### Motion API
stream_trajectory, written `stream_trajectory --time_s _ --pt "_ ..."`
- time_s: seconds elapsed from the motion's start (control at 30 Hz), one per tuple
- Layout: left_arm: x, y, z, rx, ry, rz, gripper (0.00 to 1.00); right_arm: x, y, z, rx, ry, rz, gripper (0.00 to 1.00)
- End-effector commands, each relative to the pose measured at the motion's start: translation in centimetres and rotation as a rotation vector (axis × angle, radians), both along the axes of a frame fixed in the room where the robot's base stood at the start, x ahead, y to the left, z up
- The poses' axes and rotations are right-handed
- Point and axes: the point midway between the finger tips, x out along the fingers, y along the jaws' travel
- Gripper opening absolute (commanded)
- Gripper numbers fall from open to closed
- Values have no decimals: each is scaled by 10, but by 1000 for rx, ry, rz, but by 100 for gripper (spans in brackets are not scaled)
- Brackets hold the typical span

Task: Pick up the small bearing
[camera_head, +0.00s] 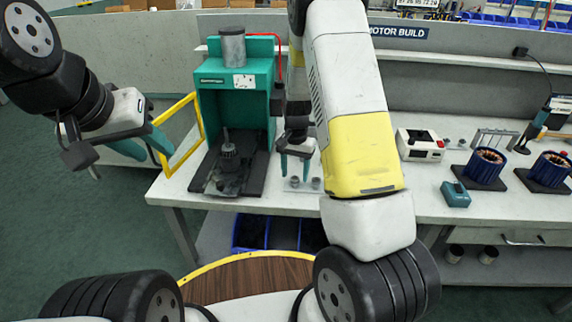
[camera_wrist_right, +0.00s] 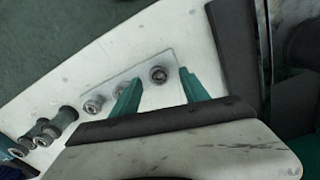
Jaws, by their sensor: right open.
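In the right wrist view, a small dark-centred ring-shaped part (camera_wrist_right: 158,74), which looks like a bearing, sits on a thin clear plate (camera_wrist_right: 128,76). A second, lighter ring part (camera_wrist_right: 93,105) sits at the plate's other end. I cannot tell for certain which one is the small bearing. My right gripper (camera_wrist_right: 160,82) is open, its teal fingers on either side of the dark-centred part in this view; contact is not visible. In the head view my right gripper (camera_head: 294,166) points down over the bench by the plate. My left gripper (camera_head: 158,152) is open and empty, left of the bench.
A teal press (camera_head: 237,97) with a dark base stands left of my right gripper, beside a yellow frame (camera_head: 170,165). Several cylindrical parts (camera_wrist_right: 45,132) lie beyond the plate.

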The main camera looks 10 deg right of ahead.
Motion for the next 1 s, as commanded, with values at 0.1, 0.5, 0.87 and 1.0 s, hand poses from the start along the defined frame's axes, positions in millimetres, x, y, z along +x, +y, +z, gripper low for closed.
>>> stream_trajectory --time_s 0.1,0.5,0.87,1.0 --pt "0 0 0 0 0 0 36 -1 0 -7 0 1 -1 53" --pt "0 0 0 0 0 0 36 0 0 -6 0 0 0 12" --pt "0 0 0 0 0 0 36 0 0 -5 0 0 0 4" --pt "0 0 0 0 0 0 36 1 0 4 1 -3 0 4"
